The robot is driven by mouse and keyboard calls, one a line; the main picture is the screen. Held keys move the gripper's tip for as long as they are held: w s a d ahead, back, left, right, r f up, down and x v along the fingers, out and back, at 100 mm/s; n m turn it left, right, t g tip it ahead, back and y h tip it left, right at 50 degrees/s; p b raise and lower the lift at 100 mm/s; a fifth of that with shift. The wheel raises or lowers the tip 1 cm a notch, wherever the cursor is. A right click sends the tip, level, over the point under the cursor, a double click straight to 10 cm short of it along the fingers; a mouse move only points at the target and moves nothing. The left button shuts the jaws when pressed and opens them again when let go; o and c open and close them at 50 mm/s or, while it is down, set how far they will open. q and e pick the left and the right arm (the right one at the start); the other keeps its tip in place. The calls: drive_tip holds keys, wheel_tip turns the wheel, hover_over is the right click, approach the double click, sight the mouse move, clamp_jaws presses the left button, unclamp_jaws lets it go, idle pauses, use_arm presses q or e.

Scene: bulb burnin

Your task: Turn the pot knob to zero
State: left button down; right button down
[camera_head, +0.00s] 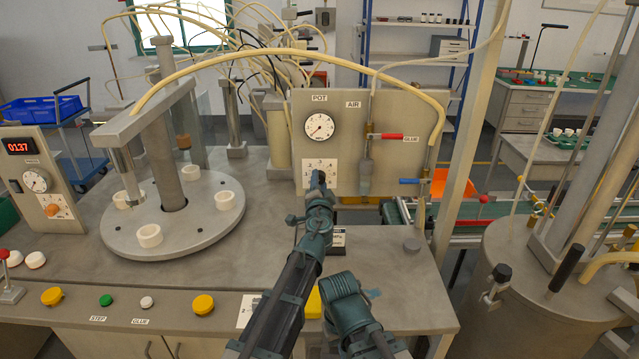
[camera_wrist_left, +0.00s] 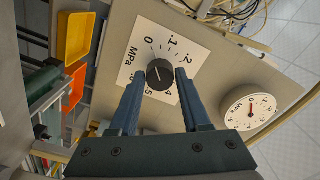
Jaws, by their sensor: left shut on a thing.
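The pot knob is a round black knob (camera_wrist_left: 160,73) on a white scale plate (camera_wrist_left: 143,52) marked in MPa, with 0 and several other numbers around it. In the head view the plate (camera_head: 308,168) sits below the POT gauge (camera_head: 319,126), and my gripper mostly hides the knob. My left gripper (camera_head: 318,179) reaches the panel from the front. In the wrist view its fingers (camera_wrist_left: 157,80) stand on both sides of the knob and are shut on it. The POT gauge (camera_wrist_left: 250,108) also shows there; I cannot read its needle exactly. My right gripper is not in view.
The panel (camera_head: 350,180) also carries a red GLUE lever (camera_head: 390,136) and a blue lever (camera_head: 411,181) to the right. A round turntable (camera_head: 175,240) with white cups stands left. A grey pressure pot (camera_head: 535,290) stands right. The bench front has several buttons.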

use_arm(q)
drive_tip(key=shift+s+n, duration=0.1)
drive_tip(key=shift+n, duration=0.4)
drive_tip(key=shift+c, duration=1.9)
unclamp_jaws()
